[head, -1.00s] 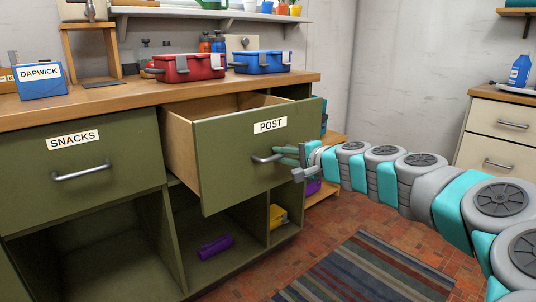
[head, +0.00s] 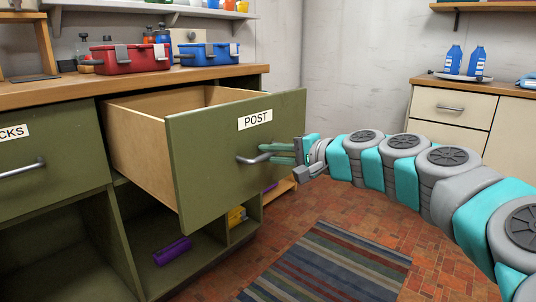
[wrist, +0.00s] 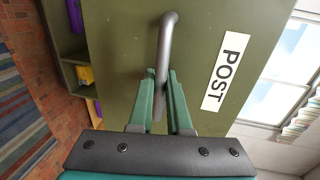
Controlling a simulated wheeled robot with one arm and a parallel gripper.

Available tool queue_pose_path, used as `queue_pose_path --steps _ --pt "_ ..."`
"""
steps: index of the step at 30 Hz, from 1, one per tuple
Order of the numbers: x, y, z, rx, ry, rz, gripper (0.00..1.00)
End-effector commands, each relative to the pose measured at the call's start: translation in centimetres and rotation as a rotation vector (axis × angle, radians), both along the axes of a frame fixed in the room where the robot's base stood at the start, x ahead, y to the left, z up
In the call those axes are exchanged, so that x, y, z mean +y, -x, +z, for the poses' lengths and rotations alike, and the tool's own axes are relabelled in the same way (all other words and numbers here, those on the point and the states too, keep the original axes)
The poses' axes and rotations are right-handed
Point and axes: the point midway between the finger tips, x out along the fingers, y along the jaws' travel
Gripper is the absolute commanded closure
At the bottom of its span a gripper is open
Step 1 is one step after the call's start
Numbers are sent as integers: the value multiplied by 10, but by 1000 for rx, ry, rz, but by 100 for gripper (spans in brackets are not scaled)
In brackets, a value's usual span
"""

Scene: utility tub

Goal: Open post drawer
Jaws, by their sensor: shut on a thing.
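The post drawer (head: 215,165) is a green drawer with a white POST label (head: 255,119), pulled well out of the wooden-topped cabinet. Its pale wooden side and part of its inside show; the part of the inside that I can see looks empty. My gripper (head: 278,154) is shut on the grey bar handle (head: 250,160) at the drawer front. In the wrist view the green fingers (wrist: 160,95) lie on either side of the handle (wrist: 166,50), and the label is to the right.
A red toolbox (head: 130,59) and a blue toolbox (head: 209,54) stand on the countertop (head: 60,92). Below are open shelves with a purple roll (head: 172,251). A striped rug (head: 325,265) lies on the brick floor. A cream cabinet (head: 450,118) stands at the back right.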

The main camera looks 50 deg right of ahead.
Motion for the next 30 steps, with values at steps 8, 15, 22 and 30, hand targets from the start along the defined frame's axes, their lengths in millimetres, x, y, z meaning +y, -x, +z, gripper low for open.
queue_pose_path --steps 8,15,22,30 --pt "0 0 -1 1 0 -1 73" --pt "-1 2 0 0 0 -1 73" --pt "-3 28 6 0 2 -4 73" --pt "-7 67 14 -1 2 -5 73"
